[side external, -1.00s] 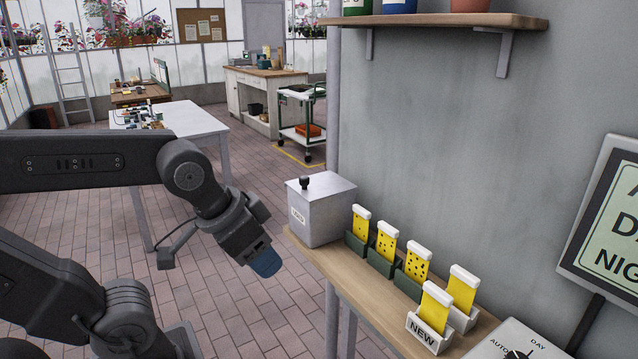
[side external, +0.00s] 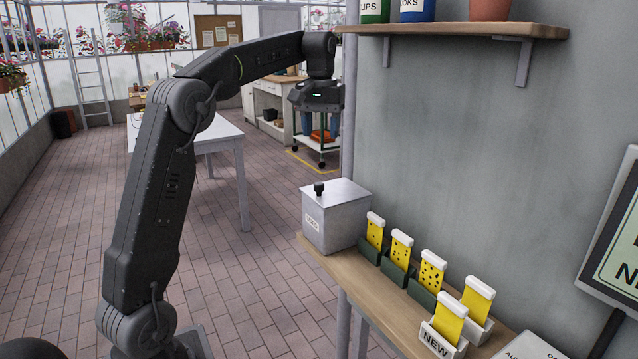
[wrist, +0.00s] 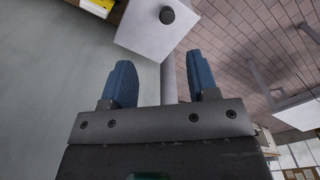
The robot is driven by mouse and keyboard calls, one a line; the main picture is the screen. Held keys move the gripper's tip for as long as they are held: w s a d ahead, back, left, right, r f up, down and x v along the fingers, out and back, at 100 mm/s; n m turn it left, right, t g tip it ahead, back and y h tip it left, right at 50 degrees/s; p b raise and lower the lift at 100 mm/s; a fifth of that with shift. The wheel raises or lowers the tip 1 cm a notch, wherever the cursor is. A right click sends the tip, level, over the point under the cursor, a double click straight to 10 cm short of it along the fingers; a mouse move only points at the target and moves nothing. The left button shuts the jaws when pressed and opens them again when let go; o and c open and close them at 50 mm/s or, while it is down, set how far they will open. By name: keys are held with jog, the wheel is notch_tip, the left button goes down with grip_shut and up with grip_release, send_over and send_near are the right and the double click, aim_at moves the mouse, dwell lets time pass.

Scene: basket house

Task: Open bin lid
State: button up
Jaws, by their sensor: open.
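The grey metal bin (side external: 340,226) with a white label stands at the left end of the wooden shelf. Its flat lid (side external: 343,193) is closed, with a black knob (side external: 319,189) on top. My gripper (side external: 320,124) is well above the bin, pointing down, with nothing between its fingers. In the wrist view, its two blue fingers (wrist: 162,80) are spread apart. The lid (wrist: 148,38) and round knob (wrist: 167,15) show beyond the fingertips, at the top of that view.
Yellow cards in green and white holders (side external: 402,250) line the wooden shelf (side external: 385,310) right of the bin. An upper shelf (side external: 450,27) with pots is close to the right of my wrist. A grey wall stands behind. Space above the bin is clear.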

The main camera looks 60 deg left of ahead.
aim_at(319, 183)
jog(key=f, duration=0.4)
jog(key=a+f, duration=0.1)
jog(key=f, duration=0.9)
jog(key=shift+w+a, duration=0.25)
jog(key=shift+a, duration=0.1)
grip_shut()
